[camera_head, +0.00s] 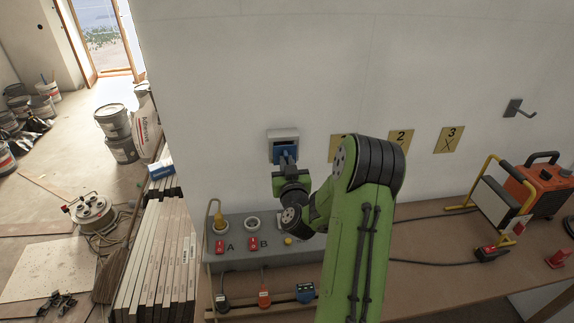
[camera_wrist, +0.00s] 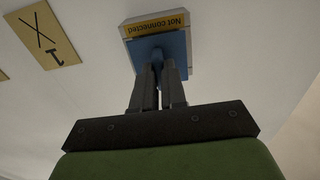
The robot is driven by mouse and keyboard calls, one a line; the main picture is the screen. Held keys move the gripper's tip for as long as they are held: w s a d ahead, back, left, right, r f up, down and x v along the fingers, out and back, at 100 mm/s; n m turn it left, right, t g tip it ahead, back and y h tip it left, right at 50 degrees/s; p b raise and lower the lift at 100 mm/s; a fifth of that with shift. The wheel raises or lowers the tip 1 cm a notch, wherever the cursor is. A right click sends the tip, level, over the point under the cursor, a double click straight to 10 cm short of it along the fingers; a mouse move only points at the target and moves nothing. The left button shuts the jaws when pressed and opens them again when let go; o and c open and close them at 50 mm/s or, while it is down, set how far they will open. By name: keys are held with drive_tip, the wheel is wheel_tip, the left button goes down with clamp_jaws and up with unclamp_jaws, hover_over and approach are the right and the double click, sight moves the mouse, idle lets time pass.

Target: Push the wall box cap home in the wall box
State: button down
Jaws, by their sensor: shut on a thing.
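The wall box (camera_head: 283,134) is a small light-grey box on the white wall, left of the numbered yellow plates. Its yellow label in the wrist view (camera_wrist: 157,24) reads "Not connected", upside down. The blue wall box cap (camera_head: 285,152) is at the front of the box. It also shows in the wrist view (camera_wrist: 174,45). My gripper (camera_head: 288,162) is shut on the cap, and its two dark fingers (camera_wrist: 160,72) stand close together against it. The fingers hide part of the cap, and I cannot tell how deep it sits in the box.
Below is a grey panel (camera_head: 232,262) with red switches marked A and B, on a wooden bench (camera_head: 425,283). An orange machine (camera_head: 541,183) and a metal wall hook (camera_head: 517,109) are at the right. Tile stacks (camera_head: 157,260) stand at the left.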

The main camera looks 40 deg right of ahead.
drive_tip(key=shift+p+x, duration=1)
drive_tip(key=shift+x, duration=0.1)
idle(0.7)
drive_tip(key=c, duration=1.1)
unclamp_jaws()
drive_tip(key=shift+b+v, duration=2.85)
drive_tip(key=shift+v, duration=0.15)
